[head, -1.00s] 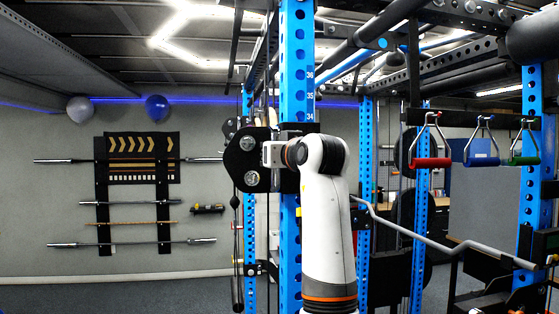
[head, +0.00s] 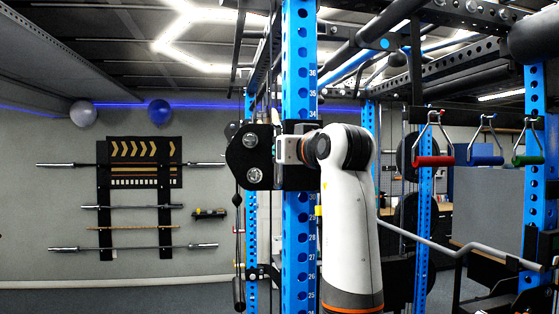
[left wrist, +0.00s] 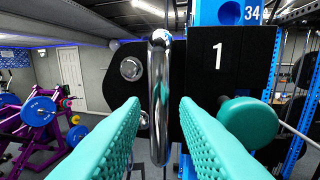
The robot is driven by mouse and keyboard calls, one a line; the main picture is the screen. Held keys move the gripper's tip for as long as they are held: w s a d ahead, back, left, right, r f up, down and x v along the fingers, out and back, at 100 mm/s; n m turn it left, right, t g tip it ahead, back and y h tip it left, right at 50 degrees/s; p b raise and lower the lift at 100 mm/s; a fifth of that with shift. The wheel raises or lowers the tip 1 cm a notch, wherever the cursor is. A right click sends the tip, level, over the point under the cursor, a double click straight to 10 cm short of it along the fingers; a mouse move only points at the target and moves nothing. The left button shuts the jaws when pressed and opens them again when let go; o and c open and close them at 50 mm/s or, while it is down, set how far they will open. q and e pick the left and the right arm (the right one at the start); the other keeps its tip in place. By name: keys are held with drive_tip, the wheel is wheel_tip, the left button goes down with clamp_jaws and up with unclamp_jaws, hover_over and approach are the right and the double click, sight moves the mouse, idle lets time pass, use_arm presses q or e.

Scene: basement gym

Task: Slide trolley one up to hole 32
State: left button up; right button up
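Trolley one (head: 247,160) is a black plate carriage with rollers on the blue numbered upright (head: 299,60). Its top edge sits just below the number 34 in the head view. In the left wrist view the trolley's black plate (left wrist: 205,85) carries a white "1", a vertical chrome handle (left wrist: 160,65) and a round teal knob (left wrist: 248,122) at right. My left gripper (left wrist: 160,108) has its teal fingers on either side of the handle, with a gap showing on both sides; it is open. In the head view my left gripper (head: 278,149) is at the trolley. My right gripper is not in view.
Red (head: 434,160), blue (head: 485,160) and green (head: 527,160) handles hang at right. An angled grey bar (head: 440,245) crosses behind my arm. Wall-mounted barbells (head: 130,248) are at far left. Purple gym equipment (left wrist: 45,120) stands left in the wrist view.

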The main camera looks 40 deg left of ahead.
use_arm(q)
drive_tip(key=b+v, duration=0.2)
drive_tip(key=v, duration=0.4)
drive_tip(key=shift+s+d, duration=0.2)
drive_tip(key=shift+d, duration=0.15)
